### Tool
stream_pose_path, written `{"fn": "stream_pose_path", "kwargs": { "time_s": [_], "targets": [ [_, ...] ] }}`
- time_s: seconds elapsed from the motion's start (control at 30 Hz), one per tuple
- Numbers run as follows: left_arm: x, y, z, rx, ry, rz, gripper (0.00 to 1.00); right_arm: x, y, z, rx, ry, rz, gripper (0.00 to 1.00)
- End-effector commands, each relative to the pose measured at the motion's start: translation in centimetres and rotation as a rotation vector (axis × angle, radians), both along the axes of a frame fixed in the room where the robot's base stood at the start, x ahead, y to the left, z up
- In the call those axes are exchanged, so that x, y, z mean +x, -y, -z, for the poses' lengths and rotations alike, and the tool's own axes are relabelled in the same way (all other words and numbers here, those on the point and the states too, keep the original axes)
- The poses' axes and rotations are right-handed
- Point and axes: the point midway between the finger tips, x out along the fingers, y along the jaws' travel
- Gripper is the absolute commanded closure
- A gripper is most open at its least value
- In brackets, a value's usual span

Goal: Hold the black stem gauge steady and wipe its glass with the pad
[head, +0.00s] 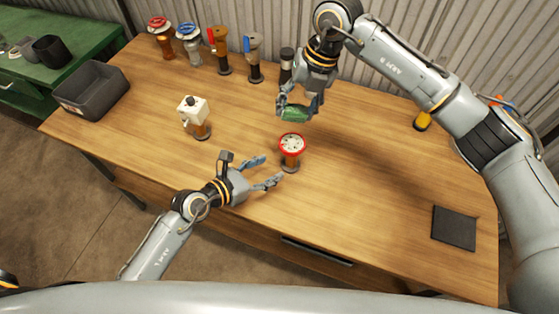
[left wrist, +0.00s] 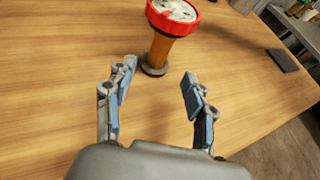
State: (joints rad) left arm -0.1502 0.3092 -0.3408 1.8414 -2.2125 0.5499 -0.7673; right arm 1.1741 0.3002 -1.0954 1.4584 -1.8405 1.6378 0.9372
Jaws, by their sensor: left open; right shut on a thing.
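A gauge with a red rim and speckled white face (head: 291,143) stands upright on the table. Its stem looks orange-brown, not black, above a dark round base; it also shows in the left wrist view (left wrist: 174,12). My left gripper (head: 265,172) is open and empty, low to the left of the gauge. Its two fingers point toward the stem, apart from it, in the left wrist view (left wrist: 159,76). My right gripper (head: 300,103) is shut on a green pad (head: 294,113), held above and behind the gauge, apart from its face.
Several valves (head: 222,52) and a dark cylindrical piece (head: 287,56) line the table's back edge. A white-topped fitting (head: 194,109) stands left of centre. A grey bin (head: 92,88) sits far left, a dark mat (head: 454,228) at right. The wood around the gauge is clear.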

Motion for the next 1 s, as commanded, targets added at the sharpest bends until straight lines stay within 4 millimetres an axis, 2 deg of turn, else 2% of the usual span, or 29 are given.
{"fn": "stream_pose_path", "kwargs": {
  "time_s": [0.3,0.5,0.7,1.0],
  "targets": [
    [4.2,3.9,2.1,-0.005,0.001,-0.002,0.45,0.0,0.0,0.0,0.000,0.000,0.000,0.72],
    [6.2,5.9,3.3,-0.005,0.001,-0.002,0.45,0.0,0.0,0.0,0.000,0.000,0.000,0.72],
    [7.1,6.7,3.9,-0.004,0.001,-0.003,0.45,0.0,0.0,0.0,0.000,0.000,0.000,0.72],
    [7.1,6.8,4.0,-0.004,0.001,-0.003,0.45,0.0,0.0,0.0,0.000,0.000,0.000,0.72]
  ]
}}
